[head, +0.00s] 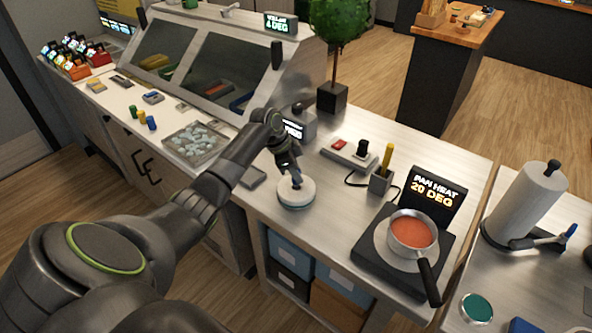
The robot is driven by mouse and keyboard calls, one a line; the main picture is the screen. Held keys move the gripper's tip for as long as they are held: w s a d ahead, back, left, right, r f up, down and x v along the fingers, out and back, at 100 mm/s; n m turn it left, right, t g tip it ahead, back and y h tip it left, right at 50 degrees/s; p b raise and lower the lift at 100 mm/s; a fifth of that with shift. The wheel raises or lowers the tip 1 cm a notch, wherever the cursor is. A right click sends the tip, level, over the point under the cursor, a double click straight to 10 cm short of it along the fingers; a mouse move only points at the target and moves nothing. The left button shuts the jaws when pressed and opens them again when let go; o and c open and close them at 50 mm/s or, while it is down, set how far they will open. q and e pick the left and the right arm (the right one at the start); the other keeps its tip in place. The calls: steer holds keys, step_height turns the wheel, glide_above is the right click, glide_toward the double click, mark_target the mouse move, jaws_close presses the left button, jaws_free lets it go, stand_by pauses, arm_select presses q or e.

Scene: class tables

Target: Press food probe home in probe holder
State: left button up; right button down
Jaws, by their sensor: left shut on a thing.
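The food probe (387,155) has a yellow handle and stands nearly upright in the probe holder (381,182), a small grey block on the steel counter. A black cable runs at the holder's base. How deep the probe sits is too small to tell. My left gripper (294,178) is to the left of the holder, well apart from it. It is shut on the dark knob of a round white disc with a pale blue edge (296,193). Whether the disc touches the counter I cannot tell. My right gripper is not in view.
A switch box (348,154) with red and black controls stands behind the holder. A pan of red liquid (411,231) sits on a hot plate (377,267) to the right, before a "PAN HEAT 20 DEG" display (434,195). Counter between disc and hot plate is clear.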

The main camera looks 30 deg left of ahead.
arm_select(q)
steer(key=shift+f+b, duration=0.45)
steer(key=shift+f, duration=0.35)
stand_by(0.9)
steer(key=o, duration=1.5)
step_height(320, 180, up, 6)
steer(key=p, duration=0.5)
steer(key=shift+r+p, duration=0.1)
steer(key=shift+p, duration=0.25)
steer(key=shift+s, duration=0.1)
